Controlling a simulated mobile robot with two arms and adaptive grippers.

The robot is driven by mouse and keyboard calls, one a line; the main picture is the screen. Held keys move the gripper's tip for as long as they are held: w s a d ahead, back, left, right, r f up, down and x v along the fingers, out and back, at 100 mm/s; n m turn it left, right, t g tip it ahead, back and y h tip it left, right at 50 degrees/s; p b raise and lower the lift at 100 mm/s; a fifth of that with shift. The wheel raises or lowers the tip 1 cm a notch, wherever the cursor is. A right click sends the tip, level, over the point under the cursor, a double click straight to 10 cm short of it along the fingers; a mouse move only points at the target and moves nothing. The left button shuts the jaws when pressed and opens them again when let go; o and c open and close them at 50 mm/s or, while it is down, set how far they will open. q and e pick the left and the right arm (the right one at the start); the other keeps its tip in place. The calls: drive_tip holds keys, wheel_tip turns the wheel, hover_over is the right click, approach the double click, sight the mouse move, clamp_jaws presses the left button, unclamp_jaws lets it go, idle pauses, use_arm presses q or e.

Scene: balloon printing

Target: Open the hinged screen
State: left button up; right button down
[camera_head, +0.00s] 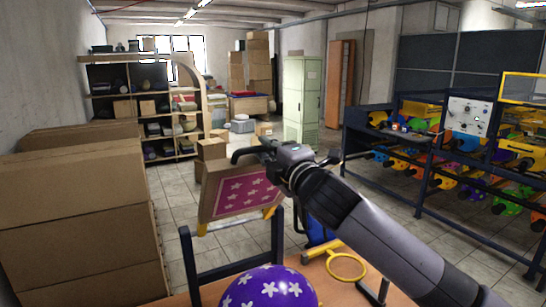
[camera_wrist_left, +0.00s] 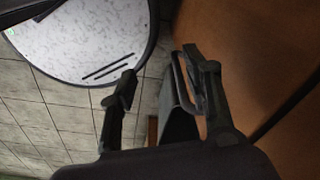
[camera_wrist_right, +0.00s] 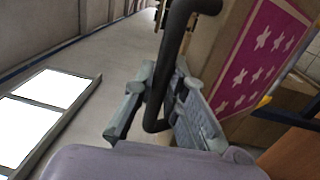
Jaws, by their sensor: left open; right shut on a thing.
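The hinged screen is a wooden frame with a magenta, white-starred panel (camera_head: 243,195). It stands raised and tilted above the bench in the head view, and its panel also shows in the right wrist view (camera_wrist_right: 262,55). My right gripper (camera_head: 272,152) is at the screen's top edge. In the right wrist view, its fingers (camera_wrist_right: 160,103) are shut on the screen's dark bent handle (camera_wrist_right: 172,45). A purple balloon with white stars (camera_head: 268,288) sits on the bench below. My left gripper (camera_wrist_left: 160,74) shows only in its wrist view, with its fingers apart.
Cardboard boxes (camera_head: 75,225) are stacked at the left. A yellow ring (camera_head: 346,266) is beside the balloon. A round white surface (camera_wrist_left: 85,40) lies near my left gripper.

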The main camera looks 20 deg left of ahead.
drive_tip(key=shift+w+a+r, duration=0.35)
drive_tip(key=shift+a, duration=0.1)
drive_tip(key=c, duration=1.6)
unclamp_jaws()
drive_tip(key=shift+d, duration=0.1)
drive_tip(key=shift+s+d, duration=0.1)
drive_tip(key=shift+s, duration=0.05)
drive_tip(key=shift+s+d+f, duration=0.1)
drive_tip(key=shift+s+d, duration=0.1)
drive_tip(key=shift+d, duration=0.05)
drive_tip(key=r+v, duration=0.1)
drive_tip(key=v, duration=1)
drive_tip(key=shift+f, duration=0.25)
